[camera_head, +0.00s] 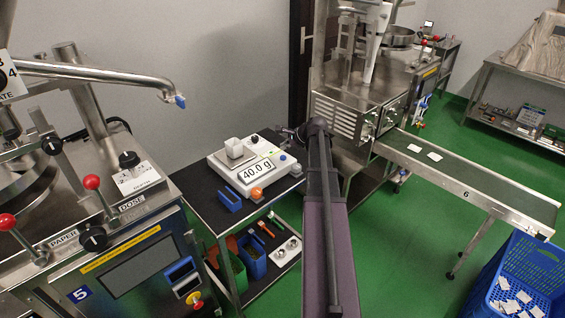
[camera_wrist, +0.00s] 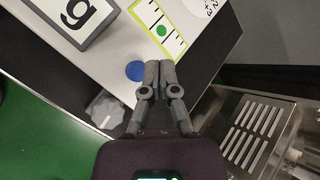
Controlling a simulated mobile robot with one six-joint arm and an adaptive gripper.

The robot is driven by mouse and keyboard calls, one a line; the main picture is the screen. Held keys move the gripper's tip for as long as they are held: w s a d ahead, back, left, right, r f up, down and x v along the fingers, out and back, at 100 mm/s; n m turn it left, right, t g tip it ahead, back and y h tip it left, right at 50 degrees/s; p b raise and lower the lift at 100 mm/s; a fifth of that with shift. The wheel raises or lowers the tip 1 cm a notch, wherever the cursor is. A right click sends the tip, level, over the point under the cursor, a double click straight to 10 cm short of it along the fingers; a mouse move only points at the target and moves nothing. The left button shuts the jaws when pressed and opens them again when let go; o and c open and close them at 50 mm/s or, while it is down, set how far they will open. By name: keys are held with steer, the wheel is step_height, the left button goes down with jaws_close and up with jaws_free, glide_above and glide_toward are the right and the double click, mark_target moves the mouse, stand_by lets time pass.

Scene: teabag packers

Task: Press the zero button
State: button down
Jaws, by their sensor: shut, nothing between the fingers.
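A white scale (camera_head: 236,176) stands on a black-topped cart, its display (camera_head: 257,171) reading 40.0 g. A white cup-like block (camera_head: 236,149) sits on its pan. The scale (camera_wrist: 118,50) fills the upper left of the wrist view, with part of the display (camera_wrist: 75,15) showing. A round blue button (camera_wrist: 135,70) lies near its edge; no readable label marks it as zero. My gripper (camera_wrist: 158,66) is shut and empty, its fingertips just right of the blue button in that view. Contact cannot be told. In the head view my gripper (camera_head: 291,133) is small and partly unclear.
An orange knob (camera_head: 257,193) and a blue bin (camera_head: 230,199) are at the scale's near side. A grey knob (camera_wrist: 106,109) lies below the blue button. A vented steel machine (camera_head: 350,105) stands close right of my arm, with a conveyor (camera_head: 470,180) beyond.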

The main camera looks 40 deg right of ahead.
mark_target(281, 155)
steer(key=shift+f+b, duration=0.7)
steer(key=shift+f, duration=0.3)
steer(key=shift+f, duration=0.1)
stand_by(0.8)
steer(key=shift+f+b, duration=0.3)
steer(key=shift+b, duration=0.1)
steer(key=shift+f+b, duration=0.55)
stand_by(1.1)
steer(key=shift+r, duration=0.2)
steer(key=shift+r+p, duration=0.8)
steer(key=shift+p, duration=0.2)
steer(key=shift+r+p, duration=2.5)
